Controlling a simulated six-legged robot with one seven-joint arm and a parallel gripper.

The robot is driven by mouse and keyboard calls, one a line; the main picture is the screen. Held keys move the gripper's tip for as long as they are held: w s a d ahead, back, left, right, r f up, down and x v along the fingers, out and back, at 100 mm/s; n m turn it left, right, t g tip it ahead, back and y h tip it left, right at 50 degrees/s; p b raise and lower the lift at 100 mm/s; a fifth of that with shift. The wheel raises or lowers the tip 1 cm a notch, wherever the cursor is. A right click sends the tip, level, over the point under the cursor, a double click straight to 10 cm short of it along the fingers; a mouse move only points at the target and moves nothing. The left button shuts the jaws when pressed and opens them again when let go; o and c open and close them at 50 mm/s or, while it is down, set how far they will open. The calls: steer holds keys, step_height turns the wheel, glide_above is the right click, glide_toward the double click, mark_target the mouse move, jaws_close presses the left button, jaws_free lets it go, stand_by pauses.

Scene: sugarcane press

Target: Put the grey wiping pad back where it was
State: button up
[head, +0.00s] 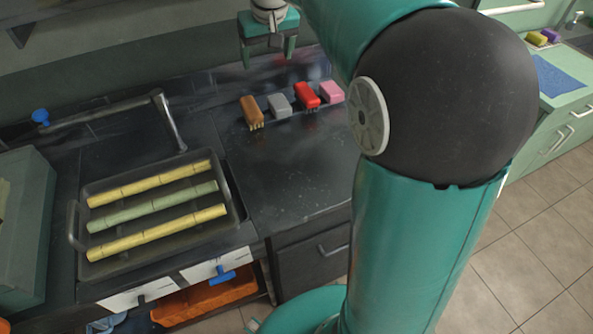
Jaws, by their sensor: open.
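The grey wiping pad (279,105) lies on the dark countertop, in a row between a brown brush (252,112) on its left and a red block-shaped item (306,95) on its right. A pink pad (331,92) is at the right end of the row. My gripper (268,60) is open, with its two teal fingers pointing down and apart. Nothing shows between the fingers. It appears above the row in the picture, clear of the grey pad. My own arm covers the right middle of the view.
A dark tray (160,241) with three cane stalks (152,212) sits on the left of the counter, near a metal pipe (100,115). A green box (25,225) stands at the far left. The countertop (290,175) in front of the row is bare.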

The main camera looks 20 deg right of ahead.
steer(key=s+a+f, duration=0.2)
steer(key=s, duration=0.7)
steer(key=s+a+f+t, duration=0.1)
steer(key=s+f, duration=0.1)
steer(key=s, duration=0.7)
steer(key=s+a+f+t, duration=0.1)
steer(key=s+a+f, duration=0.1)
steer(key=s, duration=0.7)
steer(key=shift+s+a+f, duration=0.35)
steer(key=shift+f, duration=0.15)
